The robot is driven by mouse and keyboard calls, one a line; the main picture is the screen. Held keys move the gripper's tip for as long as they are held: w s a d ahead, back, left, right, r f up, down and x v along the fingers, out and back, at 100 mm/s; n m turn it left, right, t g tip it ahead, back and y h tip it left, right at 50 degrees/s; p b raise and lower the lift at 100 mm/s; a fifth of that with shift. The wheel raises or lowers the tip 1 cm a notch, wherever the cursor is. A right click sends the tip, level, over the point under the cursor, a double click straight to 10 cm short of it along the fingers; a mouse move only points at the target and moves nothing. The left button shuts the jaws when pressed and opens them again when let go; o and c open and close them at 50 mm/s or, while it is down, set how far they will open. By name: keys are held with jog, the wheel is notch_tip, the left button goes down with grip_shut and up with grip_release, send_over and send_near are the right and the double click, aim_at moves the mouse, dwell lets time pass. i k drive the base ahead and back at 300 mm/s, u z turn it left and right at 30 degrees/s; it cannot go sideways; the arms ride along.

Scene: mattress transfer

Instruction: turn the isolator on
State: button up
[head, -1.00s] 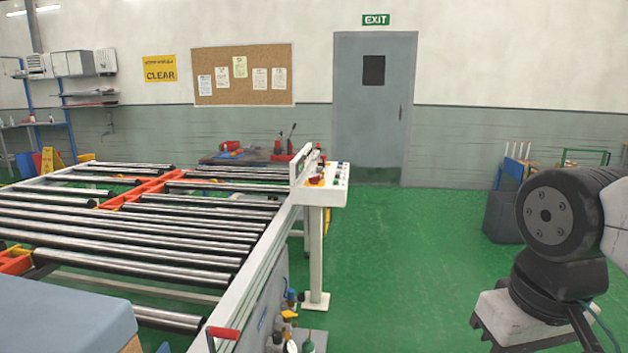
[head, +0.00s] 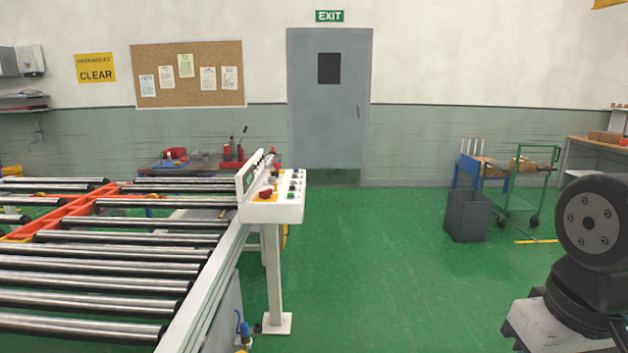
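A white control panel (head: 272,207) stands on a post at the right edge of the roller conveyor. It carries a red button on a yellow patch, a green button and several small knobs. I cannot tell whether any of these is the isolator, or what position it is in. My gripper is not in view. Only a dark joint of my arm shows at the lower right.
The roller conveyor (head: 100,290) fills the left side. Green floor (head: 370,270) is clear ahead and right of the post. A grey bin (head: 467,216) and a green trolley (head: 521,194) stand at the right. A grey door (head: 328,110) is at the back.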

aim_at(265, 194)
jog(key=z, duration=0.55)
jog(key=i, duration=1.9)
jog(key=u, duration=0.6)
jog(key=i, duration=1.6)
jog(key=u, duration=0.9)
